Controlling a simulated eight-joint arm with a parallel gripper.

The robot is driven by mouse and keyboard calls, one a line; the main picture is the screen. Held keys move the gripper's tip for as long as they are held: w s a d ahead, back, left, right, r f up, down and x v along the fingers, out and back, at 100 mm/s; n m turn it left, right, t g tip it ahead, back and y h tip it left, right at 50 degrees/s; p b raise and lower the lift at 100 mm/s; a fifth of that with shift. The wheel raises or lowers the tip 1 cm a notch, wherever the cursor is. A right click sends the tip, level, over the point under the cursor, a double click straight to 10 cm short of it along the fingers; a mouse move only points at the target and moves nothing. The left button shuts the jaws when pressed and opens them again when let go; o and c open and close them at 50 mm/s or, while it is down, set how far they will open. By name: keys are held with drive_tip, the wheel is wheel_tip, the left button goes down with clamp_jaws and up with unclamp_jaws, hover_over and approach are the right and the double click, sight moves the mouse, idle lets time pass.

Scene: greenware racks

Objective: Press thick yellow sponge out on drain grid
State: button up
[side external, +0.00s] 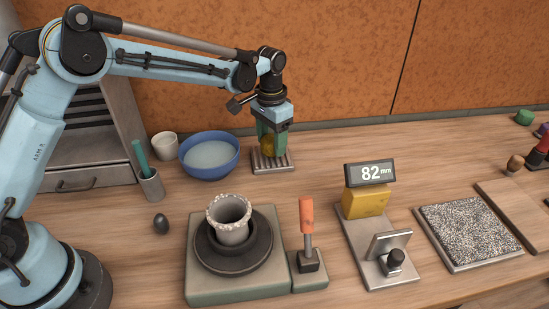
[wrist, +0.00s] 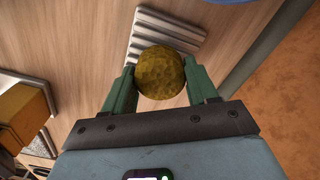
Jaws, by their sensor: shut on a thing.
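The thick yellow sponge (wrist: 160,73) is round and dark yellow, held between the two green fingers of my gripper (wrist: 162,82) in the wrist view. In the side view my gripper (side external: 270,141) is shut on the sponge (side external: 268,147), which is partly hidden by the fingers. The sponge is over the ribbed metal drain grid (side external: 273,166). I cannot tell whether the sponge touches the grid. The grid's ribs also show beyond the sponge in the wrist view (wrist: 165,27).
A blue bowl of pale liquid (side external: 209,165) stands just left of the grid. A grey pot with a speckled rim (side external: 229,222) sits on a dark wheel in front. An orange-handled tool (side external: 307,217) and a gauge reading 82 mm (side external: 370,174) stand to the right.

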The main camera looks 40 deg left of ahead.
drive_tip(key=shift+f, duration=0.6)
idle(0.7)
drive_tip(key=shift+r, duration=0.1)
drive_tip(key=shift+r, duration=3.45)
